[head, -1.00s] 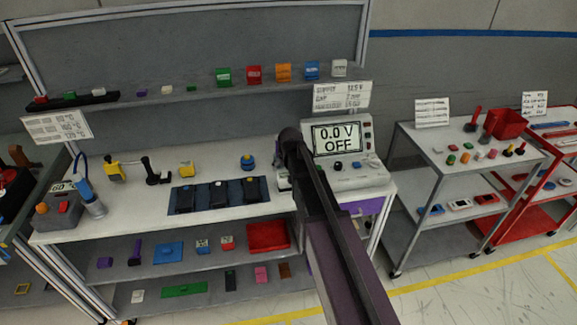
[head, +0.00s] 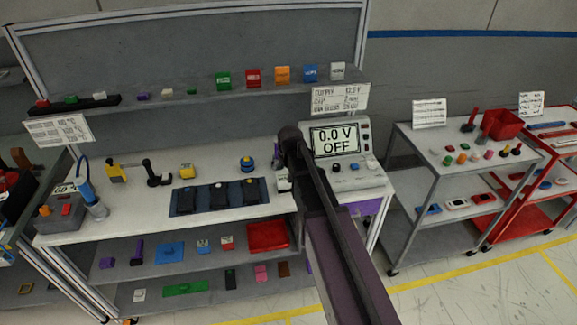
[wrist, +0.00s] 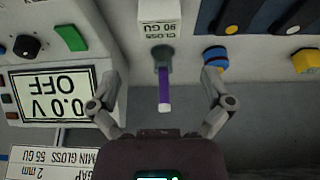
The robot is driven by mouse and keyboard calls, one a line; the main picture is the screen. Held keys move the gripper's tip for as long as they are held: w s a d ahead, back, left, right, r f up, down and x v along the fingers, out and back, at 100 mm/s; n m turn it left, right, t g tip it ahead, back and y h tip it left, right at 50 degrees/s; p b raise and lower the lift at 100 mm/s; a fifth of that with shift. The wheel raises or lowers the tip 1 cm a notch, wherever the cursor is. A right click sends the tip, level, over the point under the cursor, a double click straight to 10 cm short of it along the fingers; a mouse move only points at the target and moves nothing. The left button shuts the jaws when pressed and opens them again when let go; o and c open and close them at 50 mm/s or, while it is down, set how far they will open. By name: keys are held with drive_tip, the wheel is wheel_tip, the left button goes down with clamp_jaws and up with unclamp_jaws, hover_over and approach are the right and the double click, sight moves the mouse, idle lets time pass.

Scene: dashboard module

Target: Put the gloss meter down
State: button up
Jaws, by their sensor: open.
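The gloss meter (wrist: 158,22) is a white box marked "GLOSS 90 GU" in the wrist view, which is upside down. A grey round part and a purple stick (wrist: 164,90) show just in front of it; I cannot tell whether they belong to it. My gripper (wrist: 160,78) is open, its two fingers spread on either side of the purple stick and apart from it. In the head view the white box (head: 283,184) shows on the bench top (head: 130,205), beside my arm, which hides my gripper there.
The power supply (head: 352,172), reading "0.0 V OFF", stands right of the box. A dark blue mat (head: 178,208) with black panels lies to its left. A blue and yellow round piece (head: 247,164) stands behind the mat. A shelf (head: 200,93) runs above the bench.

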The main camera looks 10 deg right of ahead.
drive_tip(key=s+d+f+g, duration=0.1)
drive_tip(key=s+g, duration=0.3)
drive_tip(key=s, duration=2)
drive_tip(key=shift+s+f+g, duration=0.2)
drive_tip(key=shift+s+g, duration=0.1)
